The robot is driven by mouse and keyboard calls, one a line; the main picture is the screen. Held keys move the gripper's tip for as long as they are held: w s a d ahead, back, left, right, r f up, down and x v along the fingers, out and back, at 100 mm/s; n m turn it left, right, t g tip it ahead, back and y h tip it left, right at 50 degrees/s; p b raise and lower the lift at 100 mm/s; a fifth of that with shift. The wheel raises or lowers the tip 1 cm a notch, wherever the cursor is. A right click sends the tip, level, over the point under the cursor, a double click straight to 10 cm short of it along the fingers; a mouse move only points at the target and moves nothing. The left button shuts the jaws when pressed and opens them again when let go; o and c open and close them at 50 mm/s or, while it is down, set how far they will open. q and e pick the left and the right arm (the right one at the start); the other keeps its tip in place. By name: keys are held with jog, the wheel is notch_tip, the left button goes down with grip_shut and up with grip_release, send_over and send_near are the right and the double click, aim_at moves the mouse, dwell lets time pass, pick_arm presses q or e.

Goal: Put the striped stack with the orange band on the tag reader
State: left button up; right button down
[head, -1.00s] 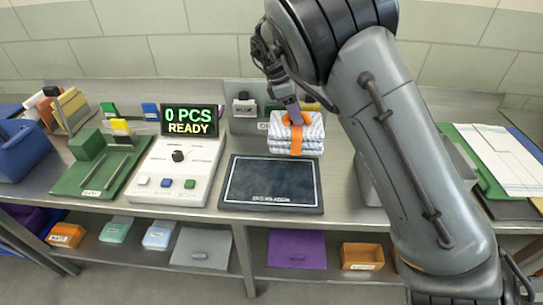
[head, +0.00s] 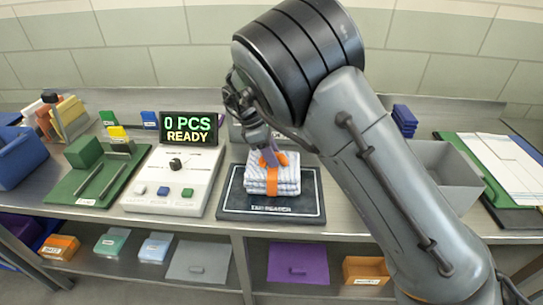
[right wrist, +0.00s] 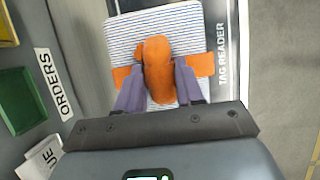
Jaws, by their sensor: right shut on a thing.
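The striped stack (head: 259,173) is folded white cloth with thin blue stripes and an orange band (head: 272,180) around it. In the head view it is over the back middle of the black tag reader (head: 302,203); I cannot tell whether it touches the pad. My right gripper (head: 270,157) is above it, shut on the orange knot at its top. The right wrist view shows the purple fingers on both sides of the orange knot (right wrist: 158,70), with the striped cloth (right wrist: 185,27) below. My left gripper is not in view.
A white console (head: 146,192) with a "0 PCS READY" display (head: 188,128) stands just left of the reader. A grey bin (head: 452,178) is to the right, near a green board (head: 468,152). The bench's front edge runs just before the reader.

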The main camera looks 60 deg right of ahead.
jog(key=shift+f, duration=0.2)
jog(key=c, duration=0.7)
grip_release()
jog(key=shift+p+v, duration=1.75)
jog(key=shift+v, duration=4.35)
jog(key=shift+d, duration=0.1)
